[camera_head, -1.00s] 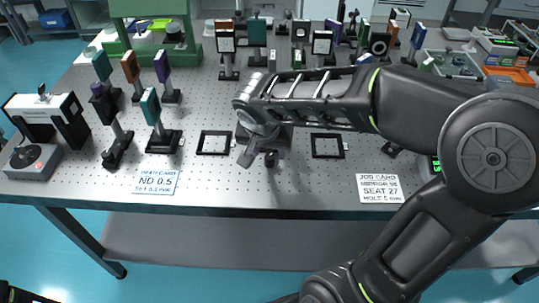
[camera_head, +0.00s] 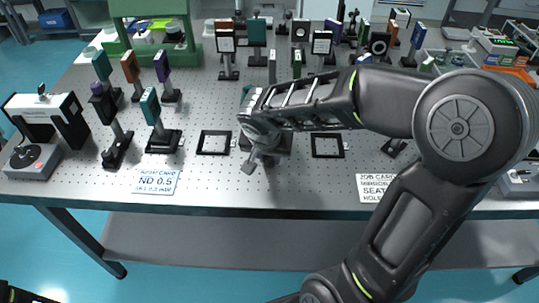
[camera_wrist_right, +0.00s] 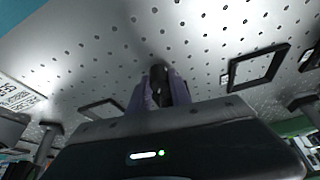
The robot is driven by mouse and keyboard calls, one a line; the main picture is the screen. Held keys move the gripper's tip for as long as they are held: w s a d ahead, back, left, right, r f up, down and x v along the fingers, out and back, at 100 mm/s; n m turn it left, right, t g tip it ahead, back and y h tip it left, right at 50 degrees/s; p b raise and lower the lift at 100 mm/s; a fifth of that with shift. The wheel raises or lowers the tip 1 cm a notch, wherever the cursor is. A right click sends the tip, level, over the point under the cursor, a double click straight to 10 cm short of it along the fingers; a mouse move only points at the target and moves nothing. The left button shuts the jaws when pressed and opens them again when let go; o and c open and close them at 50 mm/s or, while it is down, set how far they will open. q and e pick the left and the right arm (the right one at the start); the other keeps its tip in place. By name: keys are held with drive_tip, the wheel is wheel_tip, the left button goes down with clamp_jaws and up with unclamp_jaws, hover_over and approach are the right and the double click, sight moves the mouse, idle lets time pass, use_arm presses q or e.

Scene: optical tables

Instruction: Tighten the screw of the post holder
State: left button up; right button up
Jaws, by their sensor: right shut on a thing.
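My right gripper (camera_head: 252,163) is low over the front middle of the optical table, its fingers pointing down towards the table's front edge. In the right wrist view its purple-grey fingers (camera_wrist_right: 158,92) are shut on a small black knob (camera_wrist_right: 158,74), which I take for the post holder's screw. The post holder's dark base (camera_head: 284,146) shows only in part behind my right wrist, and its post is hidden by my arm. My left gripper is not in view.
Black square frames lie flat left (camera_head: 214,142) and right (camera_head: 327,146) of the gripper. Mounted optics (camera_head: 153,115) stand at the left, and several more stand at the back. A white ND 0.5 card (camera_head: 156,182) lies by the front edge. The perforated tabletop between is clear.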

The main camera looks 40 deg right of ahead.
clamp_jaws()
drive_tip(key=shift+n, duration=0.8)
drive_tip(key=o, duration=0.7)
unclamp_jaws()
drive_tip(key=shift+r, duration=0.1)
drive_tip(key=v, duration=0.7)
drive_tip(key=shift+s+r, duration=0.2)
drive_tip(key=shift+r, duration=0.05)
